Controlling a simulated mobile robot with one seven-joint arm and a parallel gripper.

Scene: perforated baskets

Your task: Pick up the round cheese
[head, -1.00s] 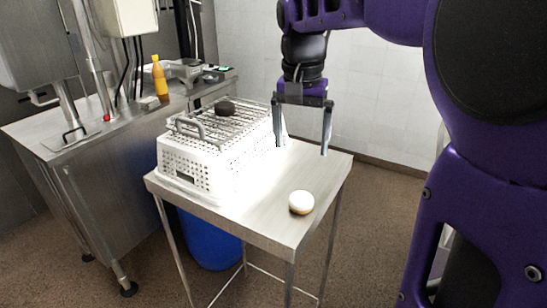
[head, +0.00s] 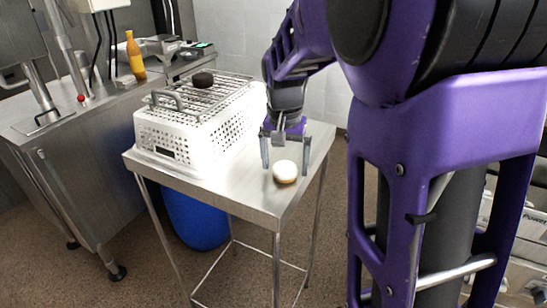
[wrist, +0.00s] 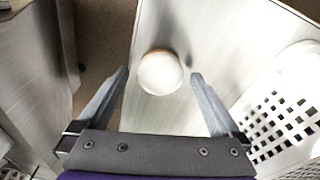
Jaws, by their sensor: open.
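The round cheese (head: 285,172) is a small disc with a white top and a tan side. It lies flat on the bare metal table (head: 232,192) near the front right edge. In the wrist view the cheese (wrist: 160,73) sits ahead of the fingertips, about midway between them across the picture. My gripper (head: 285,158) points down over the table, just behind the cheese in the head view. Its two fingers are spread wide and empty, as the wrist view of my gripper (wrist: 160,74) also shows. How high the fingertips are above the table is hard to tell.
A white perforated basket (head: 185,140) with a wire rack (head: 205,95) on top stands on the table's left part. A dark round item (head: 203,80) lies on the rack. A steel counter with an orange bottle (head: 135,56) stands at left. The table around the cheese is clear.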

